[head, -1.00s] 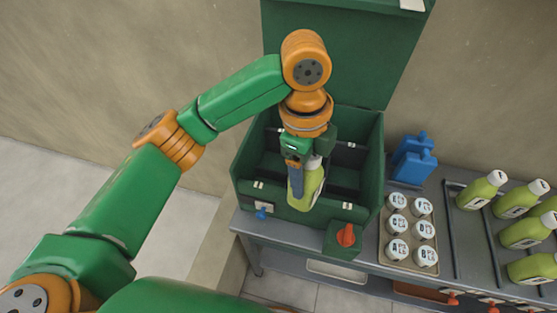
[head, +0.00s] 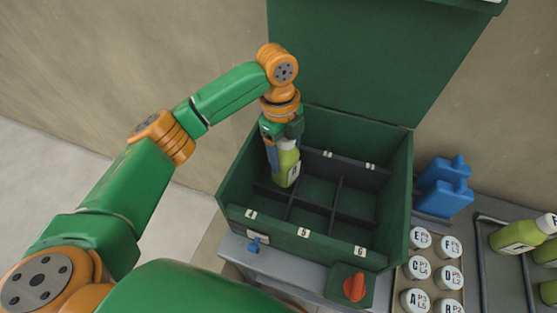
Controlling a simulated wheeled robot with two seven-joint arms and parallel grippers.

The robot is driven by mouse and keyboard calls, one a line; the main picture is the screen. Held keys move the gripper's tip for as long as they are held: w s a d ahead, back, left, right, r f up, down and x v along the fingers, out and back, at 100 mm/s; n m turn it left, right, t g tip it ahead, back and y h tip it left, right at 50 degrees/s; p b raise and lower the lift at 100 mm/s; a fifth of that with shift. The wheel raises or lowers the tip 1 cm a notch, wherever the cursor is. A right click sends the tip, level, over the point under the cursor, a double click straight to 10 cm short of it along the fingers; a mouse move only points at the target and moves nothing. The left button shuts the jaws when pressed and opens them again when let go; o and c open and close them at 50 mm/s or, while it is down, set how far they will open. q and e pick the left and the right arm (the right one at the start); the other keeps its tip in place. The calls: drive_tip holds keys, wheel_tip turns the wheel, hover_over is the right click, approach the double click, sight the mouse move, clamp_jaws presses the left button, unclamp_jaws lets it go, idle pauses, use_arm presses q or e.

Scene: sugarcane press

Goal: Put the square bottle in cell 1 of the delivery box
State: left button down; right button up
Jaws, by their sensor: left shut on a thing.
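The green bottle (head: 288,168) has a white cap and a dark letter on its label. My left gripper (head: 272,155) is shut on it near its top. The bottle hangs upright at the back left of the open dark green delivery box (head: 398,205). I cannot tell whether its base touches the box floor. Dark dividers split the box into several cells, and the others in view look empty. The bottle and gripper hide the back left label. My right gripper is not in view.
The box lid (head: 375,60) stands open at the back. A red knob (head: 355,287) is at the front right corner.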

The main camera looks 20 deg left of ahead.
use_arm(q)
drive_tip(key=f, duration=0.1)
drive_tip(key=w+a+f, duration=0.1)
drive_tip(key=a+f, duration=0.1)
drive_tip(key=shift+w, duration=0.3)
wheel_tip(320, 180, down, 3)
drive_tip(key=shift+s+r+p, duration=0.1)
drive_tip(key=shift+r+p, duration=0.1)
drive_tip(key=shift+p, duration=0.45)
drive_tip(key=shift+f, duration=0.3)
drive_tip(key=shift+c, duration=1.5)
unclamp_jaws()
drive_tip(key=shift+d, duration=0.1)
drive_tip(key=shift+r, duration=0.1)
wheel_tip(320, 180, up, 12)
drive_tip(key=a+b, duration=0.1)
drive_tip(key=shift+w+a+b, duration=0.15)
drive_tip(key=shift+w+b, duration=0.15)
drive_tip(key=shift+b, duration=0.1)
